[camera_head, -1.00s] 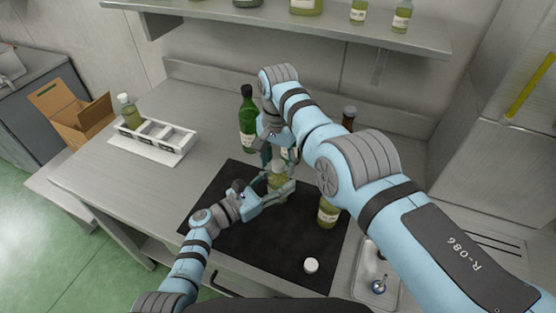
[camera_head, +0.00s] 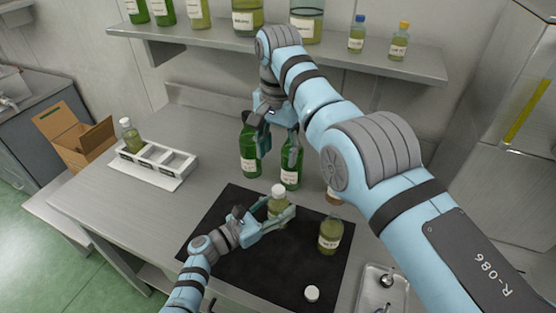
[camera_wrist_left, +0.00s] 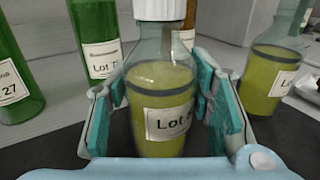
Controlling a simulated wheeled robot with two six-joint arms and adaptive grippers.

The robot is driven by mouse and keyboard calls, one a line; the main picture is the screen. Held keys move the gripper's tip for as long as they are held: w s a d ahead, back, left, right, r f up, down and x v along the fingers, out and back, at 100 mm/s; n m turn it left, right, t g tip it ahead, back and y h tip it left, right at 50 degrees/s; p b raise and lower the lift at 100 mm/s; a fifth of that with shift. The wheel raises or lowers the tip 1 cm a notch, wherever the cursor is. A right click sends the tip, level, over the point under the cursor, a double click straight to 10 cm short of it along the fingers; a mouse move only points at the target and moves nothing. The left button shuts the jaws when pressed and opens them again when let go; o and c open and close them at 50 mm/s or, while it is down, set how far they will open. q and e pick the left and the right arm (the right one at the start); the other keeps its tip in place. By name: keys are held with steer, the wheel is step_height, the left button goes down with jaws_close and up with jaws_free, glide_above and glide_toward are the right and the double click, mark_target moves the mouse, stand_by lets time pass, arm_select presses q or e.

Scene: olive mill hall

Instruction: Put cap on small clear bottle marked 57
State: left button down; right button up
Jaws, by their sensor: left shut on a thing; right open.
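A small clear bottle (camera_head: 277,210) of yellow-green liquid stands upright on the black mat, with my left gripper (camera_head: 280,217) shut around its body. It also shows in the left wrist view (camera_wrist_left: 160,85); its label starts "Lot", with the number cut off by the gripper. A white cap (camera_head: 279,190) sits on its neck, also seen in the left wrist view (camera_wrist_left: 159,9). My right gripper (camera_head: 279,150) is open and empty above and behind it, in front of the green bottles. A second white cap (camera_head: 312,293) lies on the mat's front part.
Another small clear bottle (camera_head: 330,233), seemingly uncapped, stands right on the mat (camera_head: 230,262). Two green bottles (camera_head: 249,160) stand behind. A white rack (camera_head: 150,178) at left holds a capped bottle (camera_head: 130,135). A metal tray (camera_head: 378,285) is front right. The shelf (camera_head: 400,68) carries several bottles.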

arm_select(q)
steer(key=c, duration=0.7)
jaws_free()
steer(key=v, duration=1.2)
steer(key=shift+w+a, duration=0.1)
